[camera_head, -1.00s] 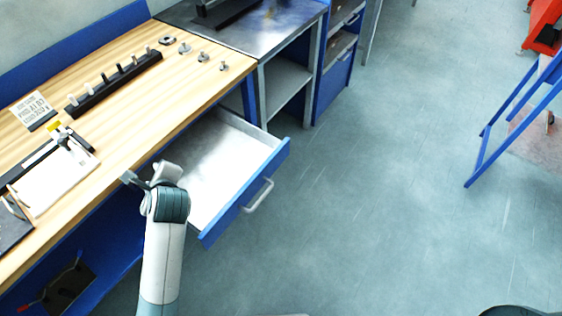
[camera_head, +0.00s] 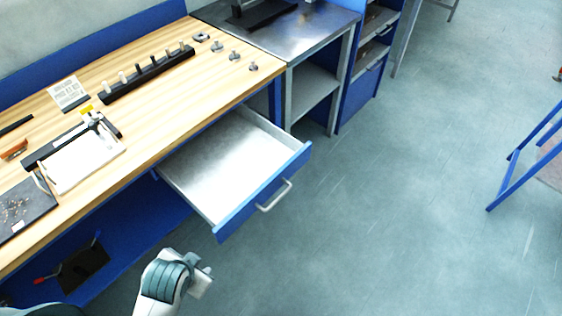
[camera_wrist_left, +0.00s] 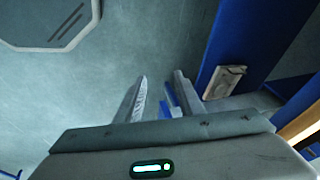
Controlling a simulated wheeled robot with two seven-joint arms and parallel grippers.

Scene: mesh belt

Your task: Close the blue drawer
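The blue drawer (camera_head: 264,192) is pulled out from under the wooden workbench. Its pale inside looks empty, and a light bar handle (camera_head: 274,196) is on its blue front. My left gripper (camera_head: 203,279) is low in the head view, below and left of the drawer front in the picture and apart from it. In the left wrist view my left gripper (camera_wrist_left: 160,95) has its two fingers spread, with no object held between them. My right gripper is not in view.
The wooden bench (camera_head: 150,105) holds a black rack (camera_head: 148,74), a white tray and small metal parts. A metal side table (camera_head: 285,32) stands behind the drawer. A blue frame (camera_head: 525,150) stands at right. Floor in front of the drawer is clear.

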